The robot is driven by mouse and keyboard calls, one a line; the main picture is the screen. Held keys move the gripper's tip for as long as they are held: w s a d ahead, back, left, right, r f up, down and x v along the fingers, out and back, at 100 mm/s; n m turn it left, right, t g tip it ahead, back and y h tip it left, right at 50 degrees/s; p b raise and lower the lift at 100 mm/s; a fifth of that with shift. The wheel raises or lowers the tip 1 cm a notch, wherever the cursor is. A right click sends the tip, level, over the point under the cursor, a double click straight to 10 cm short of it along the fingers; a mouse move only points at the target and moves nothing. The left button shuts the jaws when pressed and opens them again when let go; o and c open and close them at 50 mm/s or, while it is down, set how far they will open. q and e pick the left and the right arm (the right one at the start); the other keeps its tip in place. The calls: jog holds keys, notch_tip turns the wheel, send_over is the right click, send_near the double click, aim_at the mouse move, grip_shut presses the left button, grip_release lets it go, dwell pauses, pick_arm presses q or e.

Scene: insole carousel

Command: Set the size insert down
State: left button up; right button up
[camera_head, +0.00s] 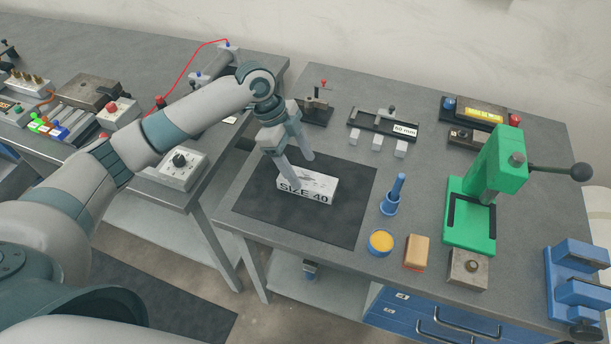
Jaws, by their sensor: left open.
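The size insert (318,187) is a white block marked "SIZE 40" on its front side. It rests on the black mat (345,225) on the grey workbench. My left gripper (303,174) is open, its two fingers pointing down at the insert's left part. One finger is in front near the block's top left edge and the other is behind it. I cannot tell whether the fingers touch the block. My right gripper is not in the picture.
A blue holder (391,200), yellow-filled tin (381,242) and orange-brown block (416,253) stand right of the mat. A green lever press (485,195) is farther right. Small white blocks (378,143) and a "50 mm" fixture (383,122) are behind. A gap separates the left bench.

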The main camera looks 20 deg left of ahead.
pick_arm(q)
jog(key=b+v, duration=0.1)
jog(key=v, duration=0.5)
jog(key=shift+r, duration=0.25)
jog(key=shift+a, duration=0.15)
